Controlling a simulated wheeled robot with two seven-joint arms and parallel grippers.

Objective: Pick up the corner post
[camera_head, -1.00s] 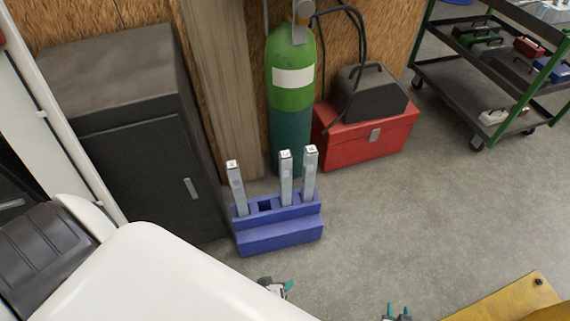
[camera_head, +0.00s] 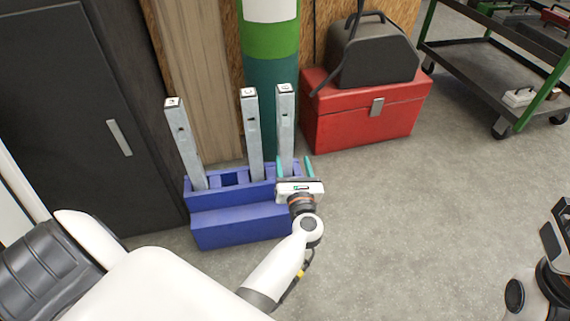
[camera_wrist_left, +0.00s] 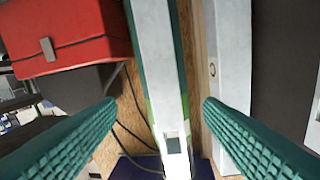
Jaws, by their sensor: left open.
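Three grey square metal corner posts stand in a blue stand (camera_head: 238,222): a left one (camera_head: 183,143), a middle one (camera_head: 251,135) and a right one (camera_head: 286,125). One slot between the left and middle posts is empty. My left gripper (camera_head: 294,162) is open at the lower part of the right post, with its teal fingers spread. In the left wrist view, a post (camera_wrist_left: 158,60) stands between the open fingers (camera_wrist_left: 161,105), with visible gaps on both sides. Part of my right gripper (camera_head: 556,238) shows at the right edge; its fingers are not clear.
A green gas cylinder (camera_head: 270,95) stands close behind the posts. A red toolbox (camera_head: 362,120) with a dark case (camera_head: 373,52) on top is right of it. A dark cabinet (camera_head: 70,120) is at left. A cart (camera_head: 490,85) stands at back right. Floor at right is clear.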

